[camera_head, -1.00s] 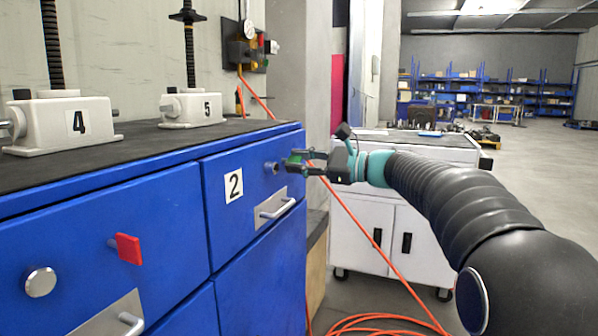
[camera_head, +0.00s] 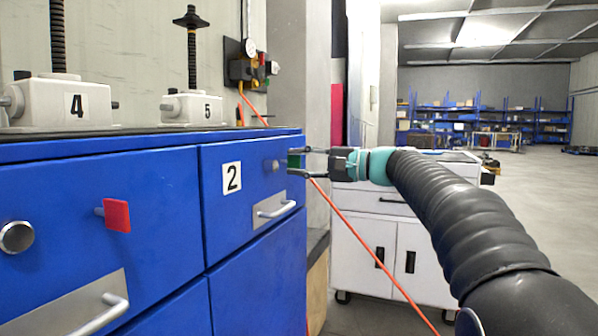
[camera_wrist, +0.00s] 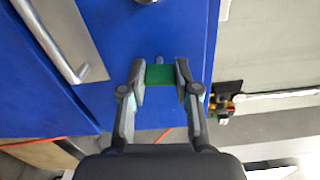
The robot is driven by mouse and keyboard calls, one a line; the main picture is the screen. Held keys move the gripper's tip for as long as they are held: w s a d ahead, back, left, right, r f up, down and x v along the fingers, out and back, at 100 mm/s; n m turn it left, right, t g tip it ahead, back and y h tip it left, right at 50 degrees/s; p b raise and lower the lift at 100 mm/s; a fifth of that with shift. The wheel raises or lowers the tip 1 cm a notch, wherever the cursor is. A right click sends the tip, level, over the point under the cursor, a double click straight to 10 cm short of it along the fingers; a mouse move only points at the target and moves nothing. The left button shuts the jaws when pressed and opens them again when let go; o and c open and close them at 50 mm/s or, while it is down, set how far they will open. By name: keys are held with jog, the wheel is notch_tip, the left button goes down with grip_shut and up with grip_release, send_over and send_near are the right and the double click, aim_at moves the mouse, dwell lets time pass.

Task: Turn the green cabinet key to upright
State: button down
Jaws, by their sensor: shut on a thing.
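The green key (camera_head: 295,161) sticks out from the front of the blue cabinet (camera_head: 255,160), right of the number 2 label. It also shows in the wrist view (camera_wrist: 160,74) as a green block on a short grey shaft that runs to the blue face. My gripper (camera_head: 297,162) is shut on the green key, with one finger on each side of it in the wrist view (camera_wrist: 160,78). In the head view the fingers lie above and below the key. The key's exact tilt is hard to tell from these frames.
A red key (camera_head: 117,215) and a round silver knob (camera_head: 16,237) stick out of the left drawer. A metal handle (camera_head: 277,208) sits below the green key. Screw jacks 4 (camera_head: 75,104) and 5 (camera_head: 205,108) stand on top. An orange cable (camera_head: 370,250) hangs near a white cart (camera_head: 400,235).

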jog(key=shift+n+b, duration=0.3)
jog(key=shift+n, duration=0.2)
jog(key=c, duration=0.8)
grip_release()
jog(key=shift+c, duration=0.2)
jog(key=v, duration=1.2)
jog(key=shift+w, duration=0.1)
